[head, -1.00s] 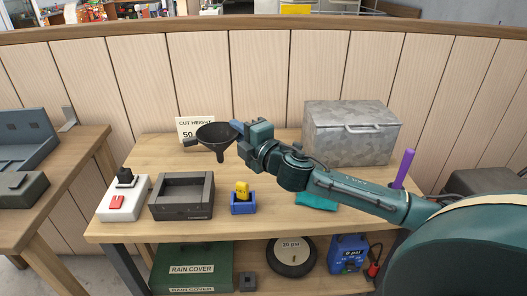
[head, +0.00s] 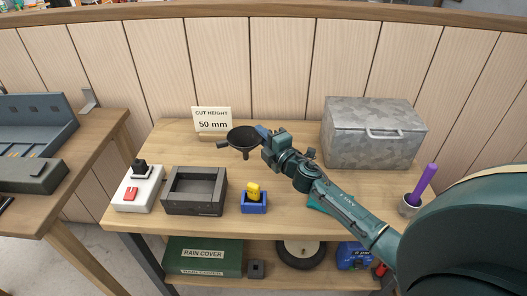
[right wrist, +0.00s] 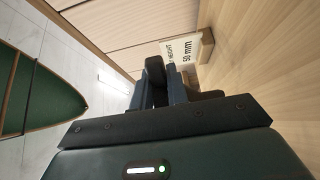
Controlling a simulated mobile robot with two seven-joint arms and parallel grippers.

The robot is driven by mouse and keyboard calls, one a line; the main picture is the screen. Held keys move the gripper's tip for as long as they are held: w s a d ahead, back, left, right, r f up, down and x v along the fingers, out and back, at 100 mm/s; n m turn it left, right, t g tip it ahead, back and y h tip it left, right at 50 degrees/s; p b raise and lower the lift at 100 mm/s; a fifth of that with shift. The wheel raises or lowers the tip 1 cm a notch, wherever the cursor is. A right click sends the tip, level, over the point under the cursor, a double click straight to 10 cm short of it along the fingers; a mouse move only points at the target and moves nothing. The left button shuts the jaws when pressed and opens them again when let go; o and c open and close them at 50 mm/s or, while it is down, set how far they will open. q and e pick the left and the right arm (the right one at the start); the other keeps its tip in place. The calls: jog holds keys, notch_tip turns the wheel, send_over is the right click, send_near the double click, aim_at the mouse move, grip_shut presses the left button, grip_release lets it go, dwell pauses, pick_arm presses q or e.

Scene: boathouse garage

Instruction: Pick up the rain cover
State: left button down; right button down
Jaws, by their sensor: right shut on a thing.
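The rain cover (head: 203,254) is a green box labelled RAIN COVER on the lower shelf at left. The bench top above hides part of it, and the picture's lower edge is close beneath it. My right gripper (head: 264,136) is above the bench top, well above and to the right of the rain cover. It is shut on a black funnel (head: 243,134), held by its side with the wide mouth up. In the right wrist view its fingers (right wrist: 168,88) close around a dark part. My left gripper is not in view.
The bench top (head: 288,222) holds a white switch box (head: 137,190), grey tray (head: 195,205), blue holder with a yellow piece (head: 254,205), metal box (head: 375,135) and cup with a purple stick (head: 411,207). A round gauge (head: 300,255) and blue pump (head: 354,254) share the lower shelf.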

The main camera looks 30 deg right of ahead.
notch_tip(320, 180, down, 4)
jog(key=shift+f+b, duration=0.15)
jog(key=shift+b, duration=0.8)
jog(key=c, duration=1.8)
grip_release()
jog(key=shift+f, duration=0.1)
jog(key=shift+c, duration=0.2)
jog(key=o, duration=0.5)
jog(key=shift+c, duration=0.2)
